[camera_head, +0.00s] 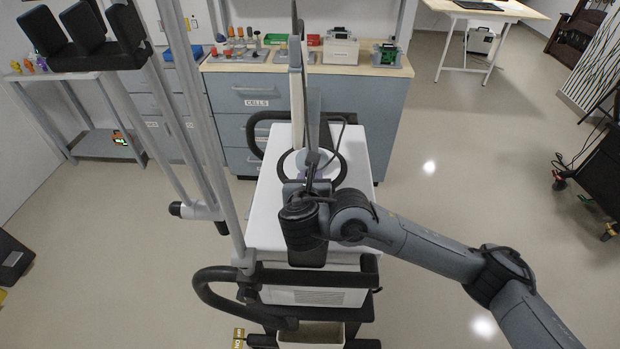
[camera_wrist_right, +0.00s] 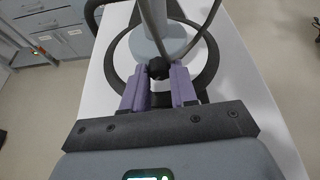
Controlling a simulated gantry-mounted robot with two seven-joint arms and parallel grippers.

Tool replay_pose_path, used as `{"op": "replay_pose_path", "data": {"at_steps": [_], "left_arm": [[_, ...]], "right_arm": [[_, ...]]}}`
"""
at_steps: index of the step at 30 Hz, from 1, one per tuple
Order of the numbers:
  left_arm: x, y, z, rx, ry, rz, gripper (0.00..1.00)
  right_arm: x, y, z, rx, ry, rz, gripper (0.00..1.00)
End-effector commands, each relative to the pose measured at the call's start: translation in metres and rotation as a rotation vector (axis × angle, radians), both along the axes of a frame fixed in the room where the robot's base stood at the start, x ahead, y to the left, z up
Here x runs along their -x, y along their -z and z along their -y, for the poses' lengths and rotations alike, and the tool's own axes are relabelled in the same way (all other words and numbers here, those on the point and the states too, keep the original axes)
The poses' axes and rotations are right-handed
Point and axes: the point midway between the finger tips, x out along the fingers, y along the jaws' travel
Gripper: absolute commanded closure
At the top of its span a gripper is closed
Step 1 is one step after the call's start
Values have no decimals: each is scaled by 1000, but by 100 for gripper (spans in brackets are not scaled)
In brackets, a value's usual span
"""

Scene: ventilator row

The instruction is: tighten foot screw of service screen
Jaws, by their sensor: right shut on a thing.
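The service screen (camera_head: 297,95) stands nearly edge-on on the white top of the ventilator cart in the head view. Its pale grey post (camera_wrist_right: 158,38) rises from a round foot with a black ring (camera_wrist_right: 205,72) in the right wrist view. A small black foot screw knob (camera_wrist_right: 158,68) sits at the near side of the post. My right gripper (camera_wrist_right: 158,82) has its purple fingers closed on this knob, one on each side. In the head view, my right gripper (camera_head: 313,182) is low over the cart top and mostly hidden by my wrist. My left gripper is not in view.
The white cart top (camera_head: 263,215) has bare room around the foot. Cables hang beside the post. A grey pole (camera_head: 205,130) stands left of the cart, and black handles (camera_head: 215,295) ring it. A workbench (camera_head: 300,68) with parts stands behind.

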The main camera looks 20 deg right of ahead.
Motion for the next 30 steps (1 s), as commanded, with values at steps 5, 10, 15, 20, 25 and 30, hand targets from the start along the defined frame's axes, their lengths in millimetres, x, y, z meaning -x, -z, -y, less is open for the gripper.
{"op": "replay_pose_path", "data": {"at_steps": [5,10,15,20,25,30], "left_arm": [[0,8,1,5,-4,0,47],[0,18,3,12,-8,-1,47],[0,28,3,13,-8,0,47],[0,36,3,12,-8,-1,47],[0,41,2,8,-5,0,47],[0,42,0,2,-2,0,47]], "right_arm": [[1,2,2,-111,-1,48,100],[1,3,3,-232,0,99,100],[2,3,3,-340,-1,145,100],[2,3,4,-415,0,177,100],[2,2,5,-463,1,198,100],[2,1,4,-482,-1,204,100]]}}
